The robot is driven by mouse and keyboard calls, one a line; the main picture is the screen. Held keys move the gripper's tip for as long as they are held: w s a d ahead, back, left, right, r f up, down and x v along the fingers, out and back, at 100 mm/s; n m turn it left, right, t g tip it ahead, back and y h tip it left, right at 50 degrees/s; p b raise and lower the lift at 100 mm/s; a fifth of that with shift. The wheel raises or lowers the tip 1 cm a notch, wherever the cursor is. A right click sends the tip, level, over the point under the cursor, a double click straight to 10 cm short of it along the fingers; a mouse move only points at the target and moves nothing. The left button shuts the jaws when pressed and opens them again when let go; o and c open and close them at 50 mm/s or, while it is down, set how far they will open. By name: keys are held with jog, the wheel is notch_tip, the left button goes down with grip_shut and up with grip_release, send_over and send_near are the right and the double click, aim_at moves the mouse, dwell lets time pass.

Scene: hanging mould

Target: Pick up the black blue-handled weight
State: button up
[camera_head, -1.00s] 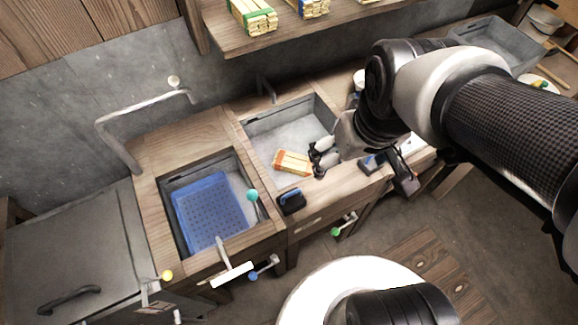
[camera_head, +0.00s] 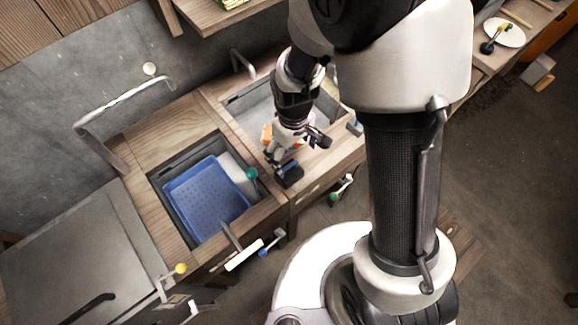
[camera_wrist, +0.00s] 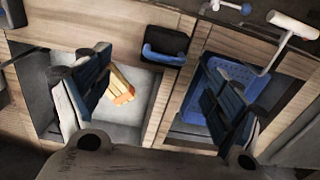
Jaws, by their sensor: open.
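The black weight with a blue handle (camera_head: 289,174) sits on the wooden counter strip at the front edge, by the corner between the two basins. In the wrist view it is the dark block with the blue bar handle (camera_wrist: 165,45), beyond the fingertips and between them in the picture. My gripper (camera_head: 296,148) is open and empty, just behind and above the weight in the head view. In the wrist view its two fingers (camera_wrist: 158,68) stand wide apart. I see no contact with the weight. A second dark blue-topped block (camera_head: 355,125) is partly hidden behind my arm.
A blue perforated tray (camera_head: 207,195) lies in the left basin. The right basin (camera_wrist: 140,85) holds a bundle of pale sticks with an orange band (camera_wrist: 121,88). More levers project from the counter front.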

aim_at(289, 171)
notch_tip(289, 171, down, 7)
jog(key=shift+r+b, duration=0.15)
jog(key=shift+b, duration=0.7)
jog(key=shift+a+f+b, duration=0.25)
jog(key=shift+f+b, duration=0.25)
jog(key=shift+f, duration=0.8)
jog(key=shift+a+f+b, duration=0.2)
jog(key=shift+f+b, duration=0.3)
jog(key=shift+f, duration=0.8)
jog(key=shift+s, duration=0.1)
jog(key=shift+c, duration=0.3)
jog(key=c, duration=1.5)
